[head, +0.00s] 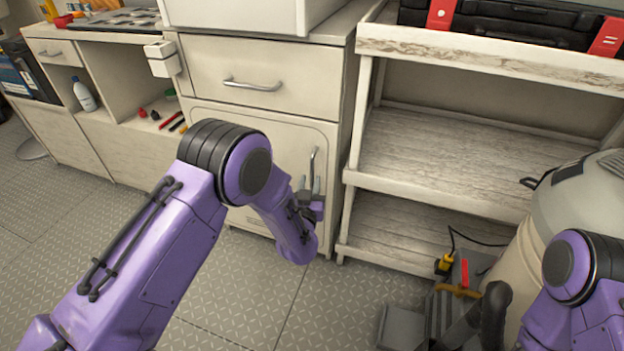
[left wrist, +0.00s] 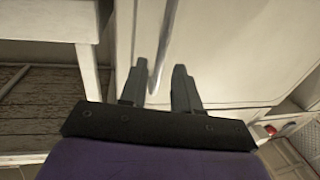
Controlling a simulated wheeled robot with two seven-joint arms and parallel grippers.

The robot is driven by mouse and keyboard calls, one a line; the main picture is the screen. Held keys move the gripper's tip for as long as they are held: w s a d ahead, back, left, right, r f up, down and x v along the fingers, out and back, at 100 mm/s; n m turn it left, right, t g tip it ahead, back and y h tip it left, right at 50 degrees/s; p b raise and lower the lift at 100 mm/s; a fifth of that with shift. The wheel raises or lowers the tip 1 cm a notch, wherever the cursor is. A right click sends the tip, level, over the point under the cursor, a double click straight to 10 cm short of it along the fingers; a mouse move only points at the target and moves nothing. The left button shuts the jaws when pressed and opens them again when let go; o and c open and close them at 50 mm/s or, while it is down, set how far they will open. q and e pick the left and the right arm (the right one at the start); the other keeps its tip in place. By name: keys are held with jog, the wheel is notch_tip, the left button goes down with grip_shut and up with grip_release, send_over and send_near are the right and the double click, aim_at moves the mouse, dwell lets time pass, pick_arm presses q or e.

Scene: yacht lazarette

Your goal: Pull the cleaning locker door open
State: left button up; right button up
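The cleaning locker door (head: 285,140) is a cream panel with rounded corners below a drawer, and it looks closed. Its upright metal handle (head: 312,163) is on the right side of the door. My left gripper (head: 310,184) is at the handle's lower part. In the left wrist view, the two grey fingers (left wrist: 158,85) are apart, with the handle (left wrist: 164,45) showing between and beyond them. I cannot tell whether either finger touches it. The door's face (left wrist: 225,50) fills the middle of that view. My right arm shows at the lower right, but its gripper does not show.
A drawer (head: 252,75) with a bar handle sits above the door. Open wooden shelves (head: 440,150) stand right of the locker. A large pale canister (head: 585,205) and a grey toolbox-like object (head: 405,325) stand on the right. The metal floor (head: 235,295) before the door is clear.

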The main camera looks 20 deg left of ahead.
aim_at(311, 175)
pick_arm(q)
jog(key=w, duration=0.4)
jog(key=shift+w+a+f+b, duration=0.1)
jog(key=shift+w+a+b, duration=0.25)
jog(key=shift+a+b, duration=0.05)
grip_shut()
jog(key=shift+s, duration=0.1)
